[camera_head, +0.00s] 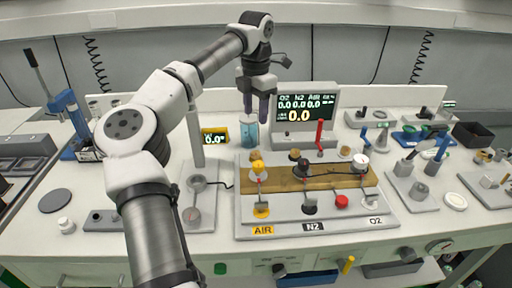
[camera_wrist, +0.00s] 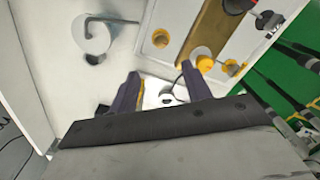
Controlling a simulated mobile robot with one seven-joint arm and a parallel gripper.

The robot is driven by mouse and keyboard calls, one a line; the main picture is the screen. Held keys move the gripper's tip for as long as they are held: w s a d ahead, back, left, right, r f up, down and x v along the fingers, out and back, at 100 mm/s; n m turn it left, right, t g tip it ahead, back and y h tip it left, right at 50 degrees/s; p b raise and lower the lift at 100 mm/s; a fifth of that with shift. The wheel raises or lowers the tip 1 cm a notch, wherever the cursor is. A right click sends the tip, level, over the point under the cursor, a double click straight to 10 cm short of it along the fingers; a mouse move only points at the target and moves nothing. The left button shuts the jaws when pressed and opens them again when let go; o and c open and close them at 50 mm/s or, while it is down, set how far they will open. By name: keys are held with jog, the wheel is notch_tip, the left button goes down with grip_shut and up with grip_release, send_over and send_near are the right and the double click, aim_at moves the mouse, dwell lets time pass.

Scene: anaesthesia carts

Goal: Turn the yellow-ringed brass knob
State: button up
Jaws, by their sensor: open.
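The yellow-ringed brass knob (camera_head: 257,167) stands at the left end of the wooden strip on the grey valve panel (camera_head: 330,222), in line with the yellow AIR label (camera_head: 262,230). In the wrist view a yellow knob on a pale disc (camera_wrist: 205,63) shows just beyond the fingertips; it looks like the same knob. My gripper (camera_head: 257,108) points down, open and empty, above and behind the panel's left end. It is apart from the knob. In the wrist view my gripper's two dark fingers (camera_wrist: 161,77) are spread with nothing held between them.
A teal beaker (camera_head: 249,134) stands below my gripper, beside a small yellow display (camera_head: 214,136). A gas monitor (camera_head: 304,112) stands behind the panel. A red upright lever (camera_head: 320,134), a dark knob (camera_head: 302,168) and a white-topped knob (camera_head: 360,161) are further right.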

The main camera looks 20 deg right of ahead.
aim_at(256, 152)
notch_tip(256, 152, down, 13)
jog(key=shift+d+p, duration=0.1)
jog(key=shift+p, duration=0.95)
jog(key=c, duration=1)
